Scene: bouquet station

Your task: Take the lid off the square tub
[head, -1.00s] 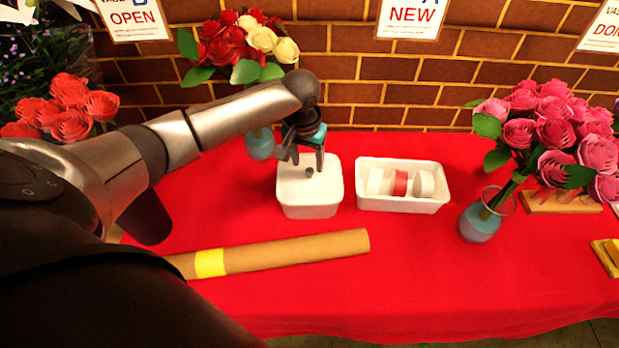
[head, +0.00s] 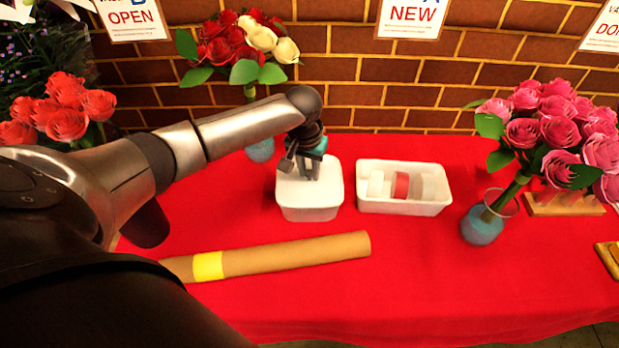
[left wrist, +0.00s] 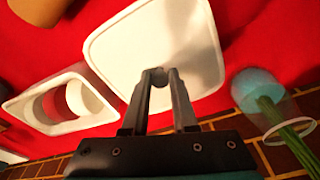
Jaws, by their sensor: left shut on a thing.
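The square tub (head: 311,208) is white and stands upright on the red table, with its white lid (head: 329,187) seated on top. In the left wrist view the lid (left wrist: 150,40) fills the upper middle. My left gripper (head: 309,176) reaches down over the lid from above. In the left wrist view my left gripper (left wrist: 162,75) is shut on the small grey knob (left wrist: 158,76) at the middle of the lid. The knob is mostly hidden by the fingers in the head view. My right gripper is not in view.
A white tray (head: 400,207) with ribbon rolls stands just right of the tub. A brown paper roll (head: 300,254) with a yellow band lies in front. A vase of pink roses (head: 482,225) stands right, and red and cream roses (head: 243,45) stand behind.

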